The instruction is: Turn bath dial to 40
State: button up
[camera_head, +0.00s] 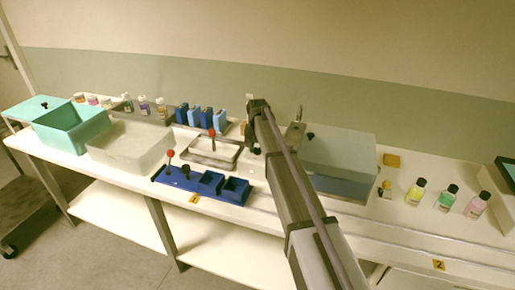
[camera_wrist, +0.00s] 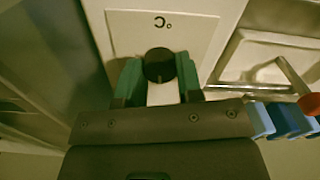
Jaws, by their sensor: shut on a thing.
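The bath dial is a round black knob (camera_wrist: 159,62) on a white plate (camera_wrist: 200,35) with an upside-down °C mark in the wrist view. My gripper (camera_wrist: 158,78) has a green finger on each side of the knob and is shut on it. No scale numbers can be read, so I cannot tell the dial's setting. In the head view the end of my arm (camera_head: 258,108) is beside the left end of a grey lidded bath (camera_head: 340,150). There the dial and fingertips are hidden.
A tray (camera_head: 230,153) with a red-knobbed handle and a blue block rack (camera_head: 225,190) are left of my arm. Several blue blocks (camera_head: 207,118) stand behind. A clear bin (camera_head: 128,150) and teal bin (camera_head: 75,130) are farther left. Bottles (camera_head: 445,196) stand right of the bath.

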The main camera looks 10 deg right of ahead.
aim_at(258, 149)
jog(key=shift+m, duration=0.3)
jog(key=o, duration=0.9)
jog(key=shift+r, duration=0.1)
notch_tip(258, 149, up, 11)
jog(key=p, duration=1.1)
jog(key=shift+f, duration=0.2)
